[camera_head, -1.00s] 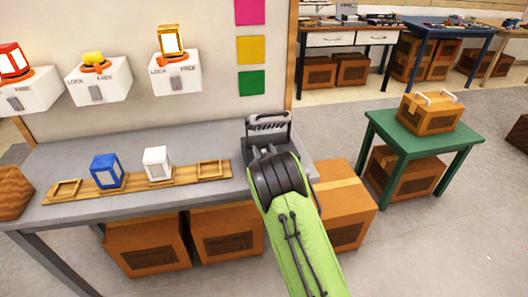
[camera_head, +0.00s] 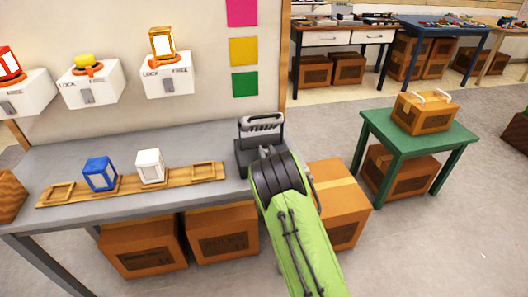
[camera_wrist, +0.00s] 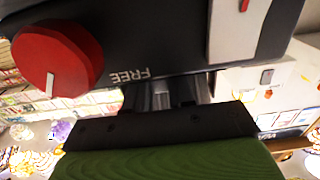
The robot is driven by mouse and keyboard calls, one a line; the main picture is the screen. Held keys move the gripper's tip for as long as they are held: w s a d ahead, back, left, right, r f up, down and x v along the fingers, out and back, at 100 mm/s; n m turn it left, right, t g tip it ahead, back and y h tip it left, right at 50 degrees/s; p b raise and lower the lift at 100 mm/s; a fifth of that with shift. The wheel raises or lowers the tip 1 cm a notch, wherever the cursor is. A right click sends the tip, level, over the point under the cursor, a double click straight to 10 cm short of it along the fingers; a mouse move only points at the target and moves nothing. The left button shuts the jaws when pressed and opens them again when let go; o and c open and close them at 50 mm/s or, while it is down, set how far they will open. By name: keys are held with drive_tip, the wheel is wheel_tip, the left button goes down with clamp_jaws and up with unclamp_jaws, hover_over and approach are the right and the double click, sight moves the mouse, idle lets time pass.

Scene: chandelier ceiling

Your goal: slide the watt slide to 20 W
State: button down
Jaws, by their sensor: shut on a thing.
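A dark grey device with a carry handle (camera_head: 262,122) stands at the right end of the grey workbench (camera_head: 130,136). My gripper reaches it from the front, but my arm hides the fingers in the head view. In the wrist view, the dark device body (camera_wrist: 180,50) fills the top, with a red knob (camera_wrist: 57,60) at left, the word FREE upside down, and a pale panel (camera_wrist: 243,30) with a small red mark at the top right. My gripper (camera_wrist: 168,94) is shut at the device's near side. The gripped part is hidden; I cannot read any watt setting.
A wooden rack (camera_head: 130,182) holds a blue lantern (camera_head: 100,173) and a white lantern (camera_head: 150,166). White boxes (camera_head: 167,82) with lamps hang on the wall. Cardboard boxes (camera_head: 335,205) stand underneath and right of the bench.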

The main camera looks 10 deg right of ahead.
drive_tip(key=shift+a, duration=0.2)
drive_tip(key=c, duration=1)
unclamp_jaws()
drive_tip(key=shift+d, duration=0.1)
drive_tip(key=shift+c, duration=0.2)
drive_tip(key=s+p, duration=0.1)
drive_tip(key=s, duration=1.4)
drive_tip(key=shift+s+p, duration=0.4)
